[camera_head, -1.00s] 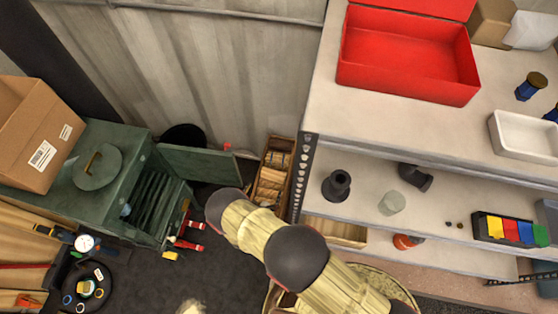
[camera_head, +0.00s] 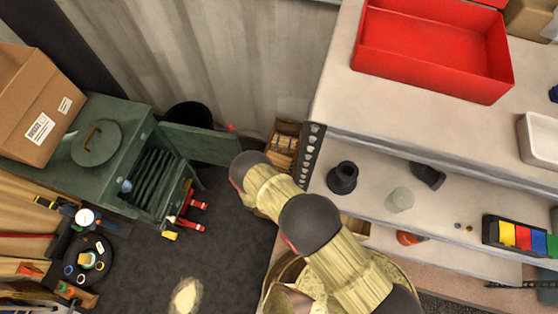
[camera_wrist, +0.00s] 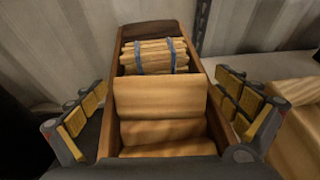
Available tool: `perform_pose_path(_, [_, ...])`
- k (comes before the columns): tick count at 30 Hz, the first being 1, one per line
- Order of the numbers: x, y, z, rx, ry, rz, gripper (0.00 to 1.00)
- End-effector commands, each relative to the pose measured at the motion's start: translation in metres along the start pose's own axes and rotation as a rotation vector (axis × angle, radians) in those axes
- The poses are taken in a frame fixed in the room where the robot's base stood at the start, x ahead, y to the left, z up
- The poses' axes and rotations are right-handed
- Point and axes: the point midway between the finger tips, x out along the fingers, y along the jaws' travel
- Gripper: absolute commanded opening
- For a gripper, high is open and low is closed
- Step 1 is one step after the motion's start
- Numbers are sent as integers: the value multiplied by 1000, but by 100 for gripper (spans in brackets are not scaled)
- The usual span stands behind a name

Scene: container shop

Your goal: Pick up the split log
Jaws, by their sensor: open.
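A narrow wooden crate (camera_wrist: 112,82) stands against the corrugated wall, and its top end also shows in the head view (camera_head: 287,127). In the wrist view, pale split logs (camera_wrist: 160,98) lie crosswise in its near part. A bundle of thin sticks tied with blue bands (camera_wrist: 155,56) lies at the far end. My gripper (camera_wrist: 163,90) is open and empty, with one finger on each side of the crate. I cannot tell whether the fingers touch the crate. In the head view my arm hides my gripper and most of the crate.
A shelf unit (camera_head: 400,132) stands close on the crate's right. A green cabinet (camera_head: 100,175) with an open door (camera_head: 200,143) is on the left, beside a black bin (camera_head: 188,114). A round basket (camera_head: 285,270) sits below my arm. Dark floor (camera_head: 225,235) is free at the centre.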

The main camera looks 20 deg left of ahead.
Motion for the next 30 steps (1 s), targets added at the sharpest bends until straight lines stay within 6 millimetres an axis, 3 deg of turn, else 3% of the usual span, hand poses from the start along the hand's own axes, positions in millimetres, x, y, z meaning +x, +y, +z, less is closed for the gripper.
perform_pose_path(3, [11,0,0,1,0,-1,100])
perform_pose_path(9, [11,0,1,1,0,0,100])
perform_pose_path(30, [10,0,1,0,0,0,60])
